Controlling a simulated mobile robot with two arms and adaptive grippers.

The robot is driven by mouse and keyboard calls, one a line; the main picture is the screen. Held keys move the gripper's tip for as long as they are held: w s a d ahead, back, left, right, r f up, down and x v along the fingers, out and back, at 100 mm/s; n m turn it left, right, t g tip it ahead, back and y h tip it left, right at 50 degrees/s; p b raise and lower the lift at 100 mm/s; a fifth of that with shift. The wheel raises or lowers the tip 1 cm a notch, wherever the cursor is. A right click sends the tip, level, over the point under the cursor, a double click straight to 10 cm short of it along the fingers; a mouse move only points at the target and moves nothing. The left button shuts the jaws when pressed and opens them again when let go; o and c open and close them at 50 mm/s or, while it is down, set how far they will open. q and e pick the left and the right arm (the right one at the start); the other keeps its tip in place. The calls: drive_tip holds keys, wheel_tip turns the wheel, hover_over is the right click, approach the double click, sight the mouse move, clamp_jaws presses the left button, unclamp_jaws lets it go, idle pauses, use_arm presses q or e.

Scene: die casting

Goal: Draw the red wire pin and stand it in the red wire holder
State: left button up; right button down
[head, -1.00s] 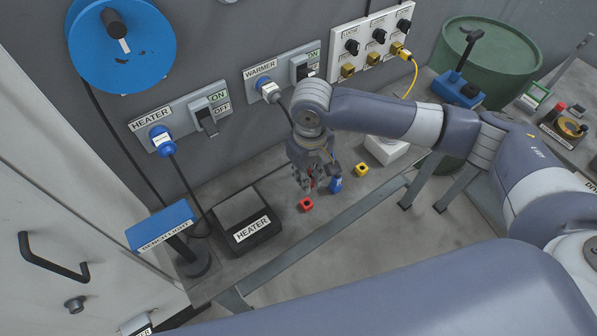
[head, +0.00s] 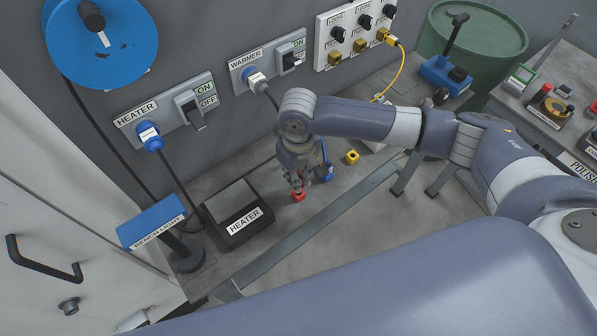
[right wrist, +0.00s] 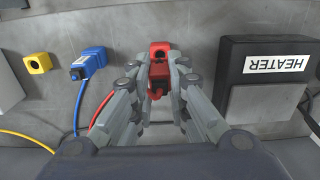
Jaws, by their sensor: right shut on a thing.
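The red wire pin (right wrist: 159,74) is between the fingers of my right gripper (right wrist: 159,84), which is shut on it. A red wire (right wrist: 104,108) trails from the pin to the lower left in the right wrist view. The red wire holder (right wrist: 160,46) is a small red block on the bench, directly in front of the pin. In the head view my right gripper (head: 299,186) is right at the red holder (head: 298,197), fingers pointing down. Pin and holder overlap in view; I cannot tell how deep the pin sits. My left gripper is not in view.
A blue holder with a blue pin (right wrist: 86,65) and an empty yellow holder (right wrist: 40,62) stand left of it in the wrist view. The black heater box (head: 238,213) is on the other side. The wall carries switch panels and yellow sockets (head: 334,58).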

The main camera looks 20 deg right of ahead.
drive_tip(key=shift+f, duration=0.35)
idle(0.6)
drive_tip(key=shift+p, duration=0.55)
idle(0.4)
drive_tip(key=shift+p, duration=0.55)
idle(0.5)
drive_tip(key=shift+p, duration=0.55)
drive_tip(key=shift+f+b, duration=0.35)
drive_tip(key=shift+f, duration=1.25)
